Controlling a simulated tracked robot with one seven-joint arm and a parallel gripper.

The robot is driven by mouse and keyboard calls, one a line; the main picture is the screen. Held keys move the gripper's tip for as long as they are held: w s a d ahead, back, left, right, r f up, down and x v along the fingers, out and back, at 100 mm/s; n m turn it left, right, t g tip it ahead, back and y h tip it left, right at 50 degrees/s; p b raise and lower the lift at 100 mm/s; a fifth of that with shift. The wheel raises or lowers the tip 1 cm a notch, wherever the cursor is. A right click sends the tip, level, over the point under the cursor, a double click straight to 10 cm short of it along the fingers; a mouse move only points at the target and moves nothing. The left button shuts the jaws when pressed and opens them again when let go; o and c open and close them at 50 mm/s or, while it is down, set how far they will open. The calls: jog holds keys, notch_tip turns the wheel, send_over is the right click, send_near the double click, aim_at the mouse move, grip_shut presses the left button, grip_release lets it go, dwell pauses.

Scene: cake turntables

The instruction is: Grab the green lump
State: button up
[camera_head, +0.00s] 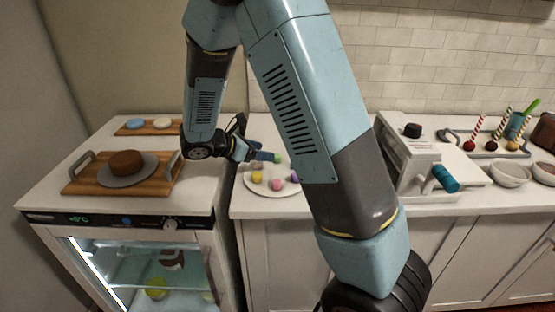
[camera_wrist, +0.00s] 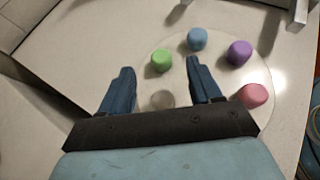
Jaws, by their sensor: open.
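The green lump (camera_wrist: 161,60) sits on a round pale plate (camera_wrist: 225,103) on the counter. My gripper (camera_wrist: 160,66) is open, and nothing is held. In the head view the green lump (camera_head: 277,157) shows just right of my gripper (camera_head: 264,155), at the far side of the plate. How high my fingertips are above it is hard to tell.
Blue (camera_wrist: 197,39), purple (camera_wrist: 239,52) and pink (camera_wrist: 253,95) lumps share the plate; a yellow one (camera_head: 257,177) shows in the head view. A pale round patch between my fingers is unclear. A cake (camera_head: 126,162) stands left, a white machine (camera_head: 410,160) right.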

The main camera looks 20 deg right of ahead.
aim_at(277, 158)
jog(key=shift+f+x, duration=0.25)
jog(key=shift+x, duration=2.65)
jog(key=shift+s+a, duration=0.1)
jog(key=shift+a, duration=0.05)
jog(key=shift+c, duration=0.4)
jog(key=c, duration=1)
jog(key=shift+r, duration=0.1)
